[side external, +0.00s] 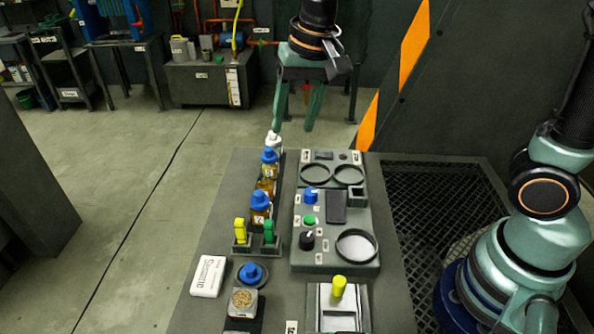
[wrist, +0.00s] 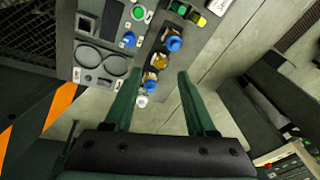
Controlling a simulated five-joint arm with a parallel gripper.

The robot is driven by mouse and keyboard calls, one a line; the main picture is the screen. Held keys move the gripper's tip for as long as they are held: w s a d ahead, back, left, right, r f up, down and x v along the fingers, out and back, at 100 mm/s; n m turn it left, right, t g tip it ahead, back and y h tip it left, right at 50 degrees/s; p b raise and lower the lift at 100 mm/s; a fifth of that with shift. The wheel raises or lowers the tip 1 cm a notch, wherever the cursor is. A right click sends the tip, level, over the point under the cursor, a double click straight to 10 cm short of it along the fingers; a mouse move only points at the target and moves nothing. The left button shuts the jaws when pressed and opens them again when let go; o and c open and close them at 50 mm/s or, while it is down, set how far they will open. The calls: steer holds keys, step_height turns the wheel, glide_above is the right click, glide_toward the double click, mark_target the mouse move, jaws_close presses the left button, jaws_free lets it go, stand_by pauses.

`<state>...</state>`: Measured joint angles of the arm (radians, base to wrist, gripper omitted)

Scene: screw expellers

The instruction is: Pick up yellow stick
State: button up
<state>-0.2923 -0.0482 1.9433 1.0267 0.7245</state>
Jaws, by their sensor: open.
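A small upright yellow stick (side external: 240,230) stands in a dark holder (side external: 243,248) on the left side of the bench, beside a green one (side external: 268,231). In the wrist view the yellow stick (wrist: 200,20) shows small near the top edge. My gripper (side external: 293,128) is open and empty, with its fingers pointing down, high beyond the far end of the bench and well away from the stick.
Blue-capped bottles (side external: 261,207) and a white-topped bottle (side external: 273,141) stand in a row between my gripper and the stick. A control panel (side external: 335,262) lies to the right. A yellow-knobbed lever (side external: 339,287) and a white box (side external: 208,276) are nearer. Space above the bench is clear.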

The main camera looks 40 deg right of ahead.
mark_target(239, 221)
steer(key=w+a+f+m, duration=0.1)
steer(key=a+f, duration=0.2)
steer(key=a, duration=0.1)
steer(key=w+a+f+m+g, duration=0.1)
steer(key=a+f, duration=0.1)
steer(key=a, duration=0.2)
steer(key=w+a+f+m+g, duration=0.1)
steer(key=a+f+m, duration=0.1)
steer(key=a+f, duration=0.1)
steer(key=shift+a+f+h, duration=0.35)
steer(key=shift+a+h, duration=0.05)
steer(key=shift+a, duration=0.25)
step_height(239, 221, down, 7)
steer(key=shift+r, duration=0.1)
steer(key=f, duration=0.5)
steer(key=shift+s+d+f, duration=0.1)
steer(key=shift+s+d, duration=0.1)
steer(key=shift+s, duration=0.05)
jaws_close()
